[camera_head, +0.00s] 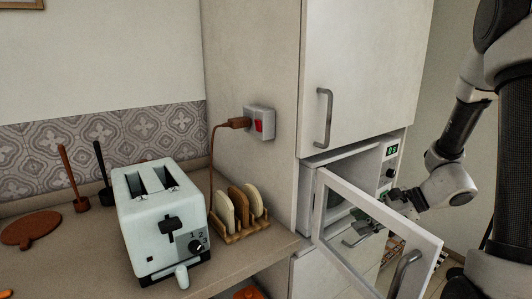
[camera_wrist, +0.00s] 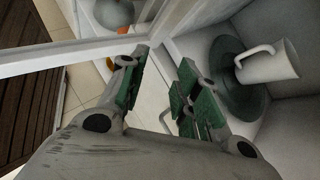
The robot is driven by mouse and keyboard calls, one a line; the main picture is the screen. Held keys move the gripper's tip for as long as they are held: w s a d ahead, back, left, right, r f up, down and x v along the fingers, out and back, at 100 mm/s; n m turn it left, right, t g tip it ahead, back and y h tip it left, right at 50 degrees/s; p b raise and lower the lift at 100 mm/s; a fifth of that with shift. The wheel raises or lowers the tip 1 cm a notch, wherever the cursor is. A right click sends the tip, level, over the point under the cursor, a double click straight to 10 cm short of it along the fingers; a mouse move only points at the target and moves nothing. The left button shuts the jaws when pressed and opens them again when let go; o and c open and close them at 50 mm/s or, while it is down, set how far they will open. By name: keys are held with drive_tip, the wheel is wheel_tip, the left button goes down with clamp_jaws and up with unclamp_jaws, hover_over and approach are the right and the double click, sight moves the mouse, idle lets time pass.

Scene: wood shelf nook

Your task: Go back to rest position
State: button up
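My gripper (camera_wrist: 160,85) is open and empty in the wrist view, with a clear gap between its green-padded fingers. In the head view my gripper (camera_head: 362,228) is at the microwave opening, partly seen through the open door. The microwave (camera_head: 345,166) is built into the tall cabinet. Its glass door (camera_head: 322,212) stands open, swung towards the front right. In the wrist view, a white mug (camera_wrist: 272,66) stands on the dark round turntable (camera_wrist: 232,95) inside, to the right of my fingers and apart from them. The door frame (camera_wrist: 75,52) crosses the left.
A toaster (camera_head: 160,220), a rack with bread slices (camera_head: 240,213) and a round brown board (camera_head: 30,229) are on the counter at left. A socket with a plug (camera_head: 258,124) is on the cabinet side. The open door's handle (camera_head: 405,272) juts out at lower right.

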drive_tip(key=s+d+r+n+g+h, duration=0.2)
drive_tip(key=s+d+r+n+h, duration=0.15)
drive_tip(key=s+n, duration=0.4)
drive_tip(key=s+d+r+n+g+h, duration=0.2)
drive_tip(key=s+d+r+n+h, duration=0.15)
drive_tip(key=s+n, duration=0.35)
drive_tip(key=s+r+n+t+h, duration=0.3)
drive_tip(key=s+r+n+t, duration=0.1)
drive_tip(key=r, duration=0.7)
drive_tip(key=shift+s+d+n, duration=0.35)
drive_tip(key=shift+s+d, duration=0.1)
drive_tip(key=shift+s, duration=0.05)
drive_tip(key=shift+r, duration=0.1)
